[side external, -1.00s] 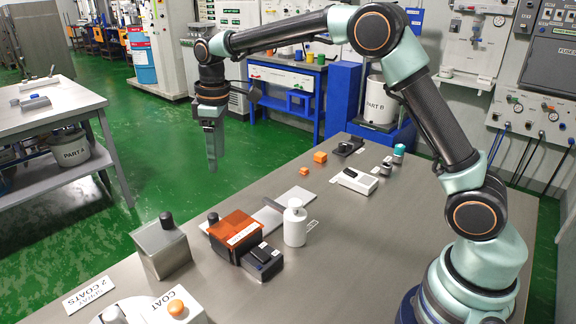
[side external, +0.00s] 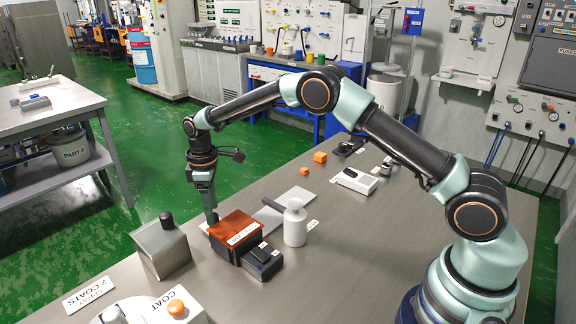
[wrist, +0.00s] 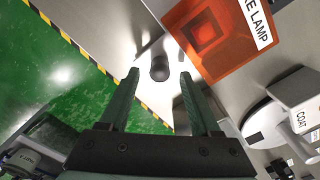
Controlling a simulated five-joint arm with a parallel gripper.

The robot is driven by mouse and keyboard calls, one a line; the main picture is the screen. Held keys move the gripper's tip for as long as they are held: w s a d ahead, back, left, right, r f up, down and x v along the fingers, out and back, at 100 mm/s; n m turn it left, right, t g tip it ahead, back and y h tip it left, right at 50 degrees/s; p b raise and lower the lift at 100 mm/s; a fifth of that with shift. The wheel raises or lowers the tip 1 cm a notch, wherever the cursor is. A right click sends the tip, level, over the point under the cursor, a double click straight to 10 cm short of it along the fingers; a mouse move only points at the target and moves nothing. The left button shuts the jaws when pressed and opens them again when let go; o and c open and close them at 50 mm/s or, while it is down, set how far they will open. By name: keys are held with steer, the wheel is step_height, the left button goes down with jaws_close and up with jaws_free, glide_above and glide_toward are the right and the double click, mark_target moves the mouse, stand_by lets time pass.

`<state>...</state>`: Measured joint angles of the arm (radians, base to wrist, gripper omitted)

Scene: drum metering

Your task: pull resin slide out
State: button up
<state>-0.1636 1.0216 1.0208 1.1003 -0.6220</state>
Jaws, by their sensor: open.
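A dark knob (wrist: 160,68) stands on a bright metal surface beside the orange-topped lamp box (side external: 234,230). It looks like the handle of the resin slide, but I cannot make out the slide itself clearly. My gripper (side external: 212,219) points down at the left end of that box and hides the knob in the side view. In the wrist view my gripper (wrist: 159,75) is open, with one finger to each side of the knob and gaps between. The lamp box's orange cover (wrist: 208,35) lies to the right of the fingers.
A metal box (side external: 161,247) with a dark knob stands close to the left of my gripper. A white bottle (side external: 295,224) stands right of the lamp box. A white COAT box (side external: 180,309) is in front. The striped table edge (wrist: 75,45) runs close by on the left.

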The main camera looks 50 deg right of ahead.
steer(key=shift+f, duration=1.45)
jaws_close()
stand_by(0.4)
